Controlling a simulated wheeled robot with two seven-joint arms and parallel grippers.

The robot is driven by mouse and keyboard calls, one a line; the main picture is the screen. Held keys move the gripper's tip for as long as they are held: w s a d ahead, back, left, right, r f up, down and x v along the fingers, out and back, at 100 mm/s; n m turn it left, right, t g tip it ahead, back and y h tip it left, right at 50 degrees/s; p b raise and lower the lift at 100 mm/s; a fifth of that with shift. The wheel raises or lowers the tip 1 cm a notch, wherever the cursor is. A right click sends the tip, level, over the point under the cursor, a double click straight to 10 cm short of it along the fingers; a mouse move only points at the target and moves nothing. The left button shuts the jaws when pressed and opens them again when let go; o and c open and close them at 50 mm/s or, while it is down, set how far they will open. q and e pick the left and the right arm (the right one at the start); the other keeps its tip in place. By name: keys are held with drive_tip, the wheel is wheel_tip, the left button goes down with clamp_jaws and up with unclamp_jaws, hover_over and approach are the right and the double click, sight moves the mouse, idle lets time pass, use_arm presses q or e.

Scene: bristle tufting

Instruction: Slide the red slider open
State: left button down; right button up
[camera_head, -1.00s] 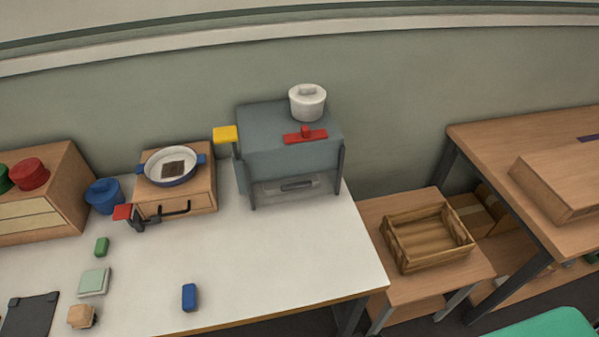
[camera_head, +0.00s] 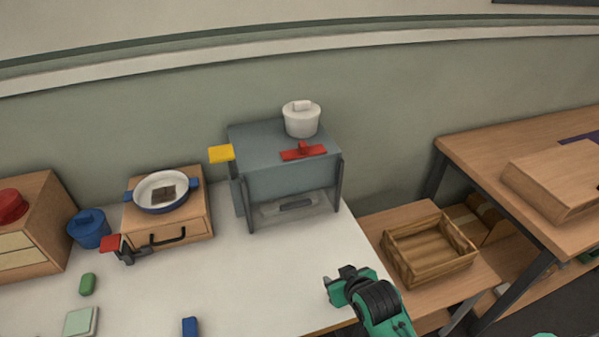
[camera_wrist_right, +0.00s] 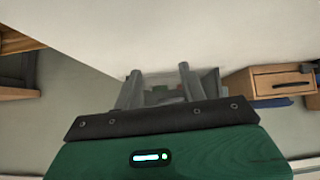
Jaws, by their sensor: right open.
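The red slider (camera_head: 316,151) is a flat red bar with a small raised knob. It lies on the top front edge of the grey box (camera_head: 285,182), which stands on legs at the back of the white table. My right gripper (camera_head: 335,280) is open and empty over the table's right front edge, in front of the box and well apart from the slider. Its two fingers also show spread in the right wrist view (camera_wrist_right: 159,85). There the slider cannot be clearly made out. My left gripper is not in view.
A white pot (camera_head: 302,120) stands on the box behind the slider, and a yellow block (camera_head: 221,153) juts out at its left. A wooden drawer unit (camera_head: 196,212) with a pan (camera_head: 160,206) is to the left. A crate (camera_head: 432,262) sits at the right. The table before the box is clear.

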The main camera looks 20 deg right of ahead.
drive_tip(key=w+r+t, duration=0.5)
drive_tip(key=w+r, duration=0.5)
drive_tip(key=w, duration=0.3)
drive_tip(key=m+t, duration=0.1)
drive_tip(key=t, duration=0.3)
approach(301, 142)
drive_tip(key=w, duration=0.3)
drive_tip(key=w+p, duration=0.1)
drive_tip(key=w, duration=0.3)
drive_tip(key=w+p, duration=0.1)
drive_tip(key=w, duration=0.3)
drive_tip(key=shift+f, duration=0.25)
clamp_jaws()
